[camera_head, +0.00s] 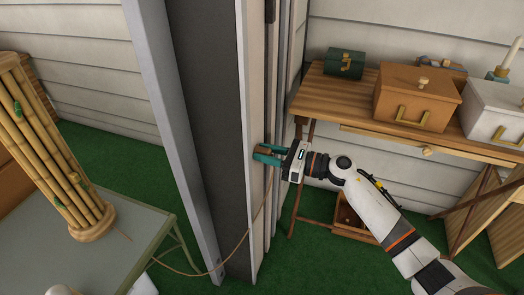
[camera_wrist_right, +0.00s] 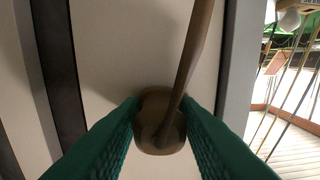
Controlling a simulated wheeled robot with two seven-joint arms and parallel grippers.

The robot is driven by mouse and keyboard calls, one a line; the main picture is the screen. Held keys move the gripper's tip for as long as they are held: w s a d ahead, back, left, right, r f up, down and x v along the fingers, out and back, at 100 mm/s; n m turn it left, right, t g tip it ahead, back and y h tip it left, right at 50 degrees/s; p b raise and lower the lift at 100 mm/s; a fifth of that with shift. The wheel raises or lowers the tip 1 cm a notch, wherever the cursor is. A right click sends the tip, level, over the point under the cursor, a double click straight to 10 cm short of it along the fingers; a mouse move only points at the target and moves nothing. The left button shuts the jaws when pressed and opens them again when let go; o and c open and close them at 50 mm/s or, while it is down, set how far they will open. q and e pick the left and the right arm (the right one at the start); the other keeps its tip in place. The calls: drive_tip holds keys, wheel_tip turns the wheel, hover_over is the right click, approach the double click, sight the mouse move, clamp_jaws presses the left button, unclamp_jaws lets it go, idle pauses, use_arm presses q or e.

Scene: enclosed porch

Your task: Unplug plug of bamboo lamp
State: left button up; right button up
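The bamboo lamp (camera_head: 48,150) stands on a grey table at the left, a round wooden base under its poles. Its thin brown cord (camera_head: 190,273) hangs off the table and rises along the pale panel to my right gripper. My right gripper (camera_head: 266,153) is at the panel's edge, its green fingers around the brown plug. In the right wrist view, the plug (camera_wrist_right: 160,134) sits between both green fingertips, which touch its sides, with the cord running up from it. The plug is against the pale panel; any socket behind it is hidden. My left gripper is out of view.
The grey table (camera_head: 100,262) is at the left. A tall door frame (camera_head: 172,130) stands between it and my right arm. A wooden desk (camera_head: 330,98) at the right holds a green box (camera_head: 345,64), an orange box (camera_head: 415,95) and a white box (camera_head: 490,112). Green carpet covers the floor.

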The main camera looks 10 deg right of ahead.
sight(271, 154)
clamp_jaws()
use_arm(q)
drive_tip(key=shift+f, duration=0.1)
use_arm(e)
drive_tip(key=shift+d+f, duration=0.1)
drive_tip(key=shift+d, duration=0.05)
drive_tip(key=shift+v, duration=0.8)
drive_tip(key=shift+s+d+b, duration=0.3)
drive_tip(key=shift+s+d, duration=0.05)
drive_tip(key=shift+d, duration=0.05)
drive_tip(key=shift+b+v, duration=0.35)
drive_tip(key=shift+v, duration=0.95)
drive_tip(key=shift+s+d, duration=0.2)
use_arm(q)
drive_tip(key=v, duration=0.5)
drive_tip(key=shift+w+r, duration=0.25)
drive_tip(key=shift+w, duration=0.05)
use_arm(e)
drive_tip(key=shift+a, duration=0.1)
